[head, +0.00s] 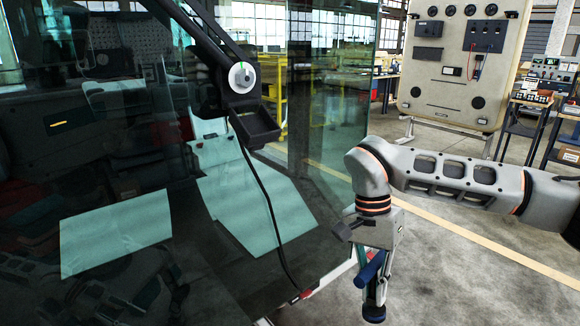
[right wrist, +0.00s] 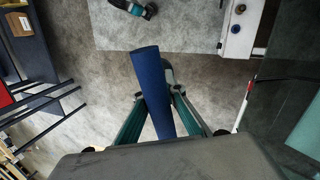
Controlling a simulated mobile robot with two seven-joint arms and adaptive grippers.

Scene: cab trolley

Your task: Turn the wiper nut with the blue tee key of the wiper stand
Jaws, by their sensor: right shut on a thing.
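The wiper nut (head: 242,77) is a pale round piece with a light centre, on the black wiper mount (head: 240,98) in front of the glass. My right gripper (head: 374,298) points down, to the right of and well below the nut, apart from it. It is shut on the blue tee key (head: 370,267), whose blue bar sits slanted at the fingers. In the right wrist view the blue bar (right wrist: 150,75) runs between the two teal fingers (right wrist: 156,108). My left gripper is not in view.
The large glass pane (head: 140,200) of the cab fills the left side. A black cable (head: 262,185) hangs from the wiper mount. A beige instrument panel (head: 455,75) and trolleys (head: 528,125) stand behind. The floor (head: 450,280) right of the cab is open.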

